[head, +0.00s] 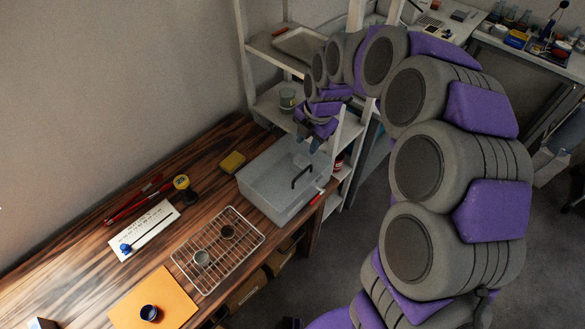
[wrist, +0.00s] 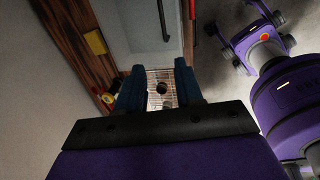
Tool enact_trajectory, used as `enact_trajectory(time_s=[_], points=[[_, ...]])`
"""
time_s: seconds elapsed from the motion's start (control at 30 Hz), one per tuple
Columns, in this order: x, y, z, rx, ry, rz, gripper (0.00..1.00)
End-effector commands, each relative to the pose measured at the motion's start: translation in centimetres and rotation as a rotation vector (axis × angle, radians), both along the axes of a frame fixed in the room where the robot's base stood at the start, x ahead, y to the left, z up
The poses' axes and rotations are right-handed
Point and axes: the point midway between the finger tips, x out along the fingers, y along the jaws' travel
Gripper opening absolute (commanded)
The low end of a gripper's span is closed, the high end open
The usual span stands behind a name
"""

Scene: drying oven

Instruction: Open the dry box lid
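The dry box (head: 262,188) is a pale grey box on the right end of the wooden table, with its lid down. A black bar handle (head: 302,176) sits on the lid. In the wrist view, the box (wrist: 138,28) is at the top, and its handle (wrist: 163,22) runs up the picture. My gripper (head: 308,138) hangs near the box's far right corner, apart from the handle. Its two blue fingers are spread with nothing between them, as the wrist view (wrist: 158,75) shows.
A wire rack (head: 218,250) with small cups stands left of the box. A yellow sponge (head: 232,162) and a yellow tape measure (head: 181,183) lie nearby. A white shelf (head: 262,62) with a green-grey beaker (head: 288,98) rises behind my gripper.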

Motion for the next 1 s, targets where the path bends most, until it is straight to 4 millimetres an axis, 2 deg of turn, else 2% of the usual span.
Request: enact_trajectory(time_s=[0.17,0.5,0.7,0.83,1.0], points=[[0.4,-0.1,-3.1,0.004,0.005,-0.005,0.36],[1.1,1.7,-9.9,-0.006,0.006,-0.005,0.36],[1.6,2.0,-13.4,-0.003,0.005,-0.005,0.36],[1.8,2.1,-15.1,0.001,0.004,-0.007,0.36],[2.0,2.1,-16.1,0.003,0.002,-0.007,0.36]])
